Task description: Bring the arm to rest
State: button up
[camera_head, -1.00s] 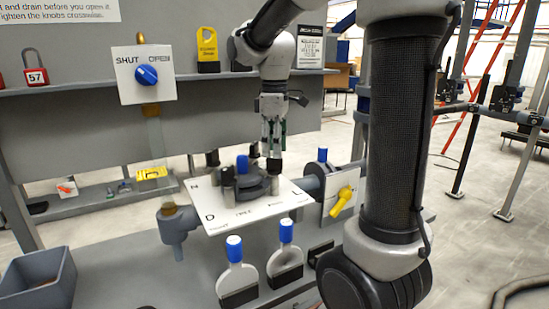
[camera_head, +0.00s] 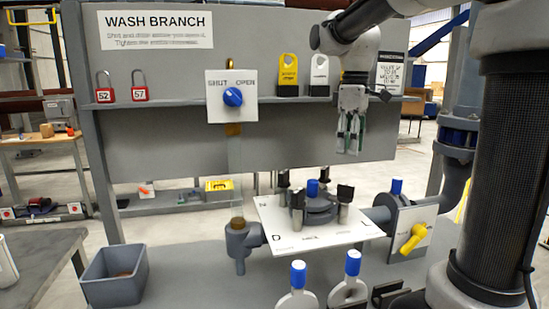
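My gripper (camera_head: 350,149) points straight down in front of the grey back panel (camera_head: 290,148). Its two fingers look apart, with nothing seen between them. It hangs above the round dark filter housing (camera_head: 320,216), clear of it. The housing has a blue-capped post (camera_head: 312,188) and several dark knobs around it, one of them (camera_head: 345,193) at its right. It sits on a white lettered plate (camera_head: 285,236). My arm comes down from the top edge, and another thick part of my arm fills the right side.
A shelf holds red padlocks (camera_head: 139,92), a yellow tag (camera_head: 288,76) and a white tag (camera_head: 319,76). A blue knob (camera_head: 233,97) sits on a SHUT/OPEN plate. A yellow handle (camera_head: 413,238) is right of the housing. A grey bin (camera_head: 114,278) stands at left.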

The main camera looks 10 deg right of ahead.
jog(key=s+d+f+m+t, duration=0.1)
jog(key=s+f+m, duration=0.3)
jog(key=s, duration=0.5)
jog(key=s+f+m+t, duration=0.3)
jog(key=s+f+m, duration=0.1)
jog(key=s, duration=0.6)
jog(key=shift+d+f+m, duration=0.15)
jog(key=shift+d+m, duration=0.2)
jog(key=shift+m, duration=0.25)
jog(key=shift+o, duration=0.3)
